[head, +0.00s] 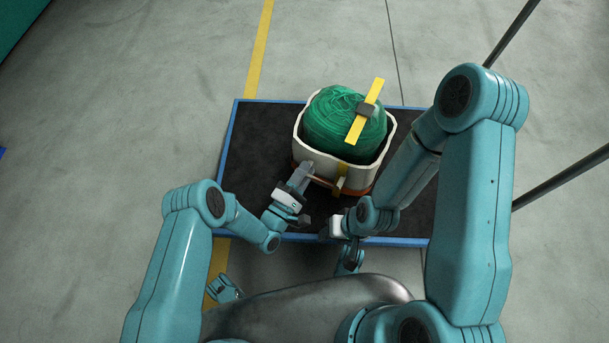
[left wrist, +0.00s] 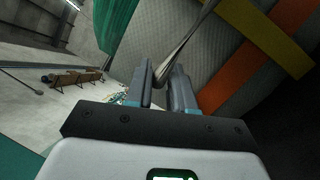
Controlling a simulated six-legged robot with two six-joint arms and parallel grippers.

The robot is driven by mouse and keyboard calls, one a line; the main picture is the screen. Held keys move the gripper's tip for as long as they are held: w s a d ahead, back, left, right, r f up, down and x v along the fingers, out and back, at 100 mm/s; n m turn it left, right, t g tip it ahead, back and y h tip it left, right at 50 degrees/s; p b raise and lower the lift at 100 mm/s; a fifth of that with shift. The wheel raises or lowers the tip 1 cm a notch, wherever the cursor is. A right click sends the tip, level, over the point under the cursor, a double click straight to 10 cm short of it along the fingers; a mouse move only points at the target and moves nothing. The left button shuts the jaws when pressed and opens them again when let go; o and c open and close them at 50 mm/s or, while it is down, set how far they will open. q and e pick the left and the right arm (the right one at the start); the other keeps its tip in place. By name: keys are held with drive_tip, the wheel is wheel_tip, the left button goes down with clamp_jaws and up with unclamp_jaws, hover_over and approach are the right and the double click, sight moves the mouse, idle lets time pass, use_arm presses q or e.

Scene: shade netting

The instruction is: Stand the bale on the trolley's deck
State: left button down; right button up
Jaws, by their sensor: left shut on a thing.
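The bale (head: 345,125) is a bundle of green netting in a pale, open-topped wrap with a yellow strap across its top. It appears upright over the dark, blue-edged trolley deck (head: 250,150); I cannot tell whether its base touches. My left gripper (head: 306,172) is at the bale's near side. In the left wrist view, the left gripper (left wrist: 165,78) is shut on a twisted grey loop (left wrist: 190,42) beside the bale's woven wall (left wrist: 165,35), which has orange and yellow bands. My right gripper (head: 328,230) is low over the deck's near edge, apart from the bale; its fingers are unclear.
Dark poles (head: 560,178) stand at the right. A yellow floor line (head: 259,50) runs behind the trolley. Bare deck shows left of the bale. The concrete floor at left is clear. A bench (left wrist: 75,80) shows far off in the left wrist view.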

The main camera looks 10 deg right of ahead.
use_arm(q)
drive_tip(key=c, duration=1)
unclamp_jaws()
drive_tip(key=shift+f, duration=0.15)
